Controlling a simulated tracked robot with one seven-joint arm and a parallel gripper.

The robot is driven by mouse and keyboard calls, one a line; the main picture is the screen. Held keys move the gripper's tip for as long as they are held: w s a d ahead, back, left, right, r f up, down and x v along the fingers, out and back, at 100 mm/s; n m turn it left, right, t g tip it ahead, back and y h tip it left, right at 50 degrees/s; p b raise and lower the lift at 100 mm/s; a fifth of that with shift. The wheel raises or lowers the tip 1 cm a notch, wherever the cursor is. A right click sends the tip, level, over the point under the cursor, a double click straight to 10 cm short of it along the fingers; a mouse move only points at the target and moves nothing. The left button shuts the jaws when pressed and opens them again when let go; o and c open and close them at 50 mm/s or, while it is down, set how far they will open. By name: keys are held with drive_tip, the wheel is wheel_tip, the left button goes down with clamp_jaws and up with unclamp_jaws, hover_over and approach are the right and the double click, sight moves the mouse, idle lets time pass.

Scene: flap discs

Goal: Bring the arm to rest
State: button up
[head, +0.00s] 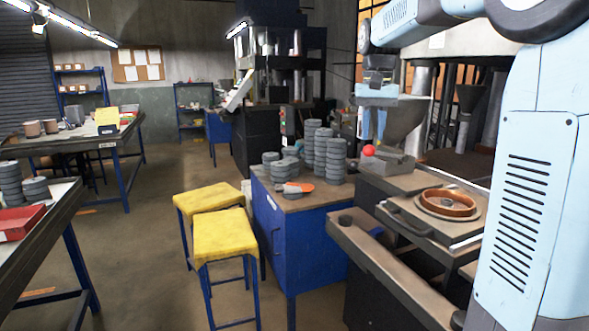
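My arm shows at the right, its large light-blue link upright and its upper part reaching left across the top. My gripper (374,138) hangs pointing down in front of the press machine, above the grey block with the red knob (369,150). The gripper is small in view, and I cannot tell how far apart its fingers are. I see nothing clearly held in it.
A blue cabinet (285,235) carries several stacks of grey discs (335,160) and an orange-handled tool. A round brown mould (447,204) sits on the press bench at right. Two yellow stools (225,238) stand left of the cabinet. Floor is clear beyond them.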

drive_tip(key=s+f+n+t, duration=0.1)
drive_tip(key=s+f, duration=0.4)
drive_tip(key=s, duration=0.8)
drive_tip(key=s+a+f+n+t, duration=0.1)
drive_tip(key=s+f+t, duration=0.3)
drive_tip(key=s, duration=0.9)
wheel_tip(320, 180, down, 2)
drive_tip(key=shift+s+a+f, duration=0.1)
drive_tip(key=shift+s+a, duration=0.1)
drive_tip(key=shift+s, duration=0.2)
